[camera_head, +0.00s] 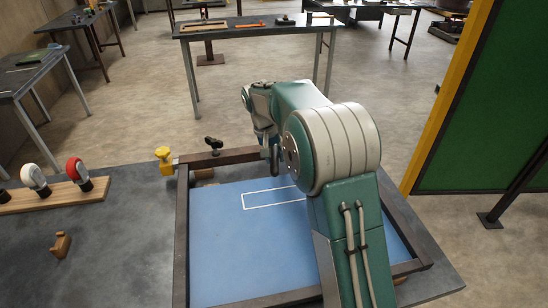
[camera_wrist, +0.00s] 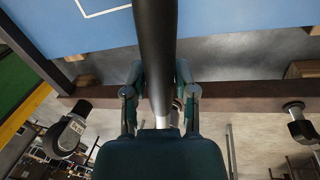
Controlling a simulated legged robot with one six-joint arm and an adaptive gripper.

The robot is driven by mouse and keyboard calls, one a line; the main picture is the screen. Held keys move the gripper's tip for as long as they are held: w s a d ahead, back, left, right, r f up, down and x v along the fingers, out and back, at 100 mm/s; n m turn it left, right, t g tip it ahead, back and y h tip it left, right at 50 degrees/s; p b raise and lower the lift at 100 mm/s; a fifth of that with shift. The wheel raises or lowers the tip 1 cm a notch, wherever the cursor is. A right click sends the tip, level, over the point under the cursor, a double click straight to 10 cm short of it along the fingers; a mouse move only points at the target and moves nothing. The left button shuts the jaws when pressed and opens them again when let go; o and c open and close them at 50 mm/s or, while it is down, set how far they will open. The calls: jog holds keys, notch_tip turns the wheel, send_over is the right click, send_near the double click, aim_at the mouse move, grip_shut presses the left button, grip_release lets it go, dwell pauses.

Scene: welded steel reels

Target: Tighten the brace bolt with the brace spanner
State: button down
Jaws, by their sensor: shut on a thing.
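My gripper (camera_wrist: 160,98) is shut on a dark, thick handle (camera_wrist: 155,45), which I take to be the brace spanner. A short bright metal shank (camera_wrist: 162,121) shows below the handle in the wrist view. The brown steel brace bar (camera_wrist: 235,103) crosses under the gripper and is partly hidden by it. In the head view the bar (camera_head: 228,156) lies along the far side of the frame, and my gripper (camera_head: 266,135) is over it, partly hidden by my arm. I cannot make out the brace bolt or whether the spanner touches it.
A blue panel (camera_head: 235,240) lies inside the steel frame. A black clamp (camera_head: 213,144) and a yellow block (camera_head: 164,160) are at the bar's left. A wooden rack (camera_head: 55,197) with red and white-headed tools and a small wooden block (camera_head: 61,245) are further left. A green board (camera_head: 490,110) stands right.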

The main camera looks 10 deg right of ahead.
jog(key=shift+r, duration=0.2)
jog(key=shift+r, duration=1.8)
jog(key=shift+d, duration=0.1)
jog(key=w+d+f+n+t, duration=0.2)
jog(key=w+d+n, duration=0.2)
jog(key=d+n, duration=0.7)
jog(key=shift+d+n+y, duration=0.25)
jog(key=shift+n+y, duration=0.15)
jog(key=shift+n, duration=0.1)
jog(key=shift+f, duration=0.15)
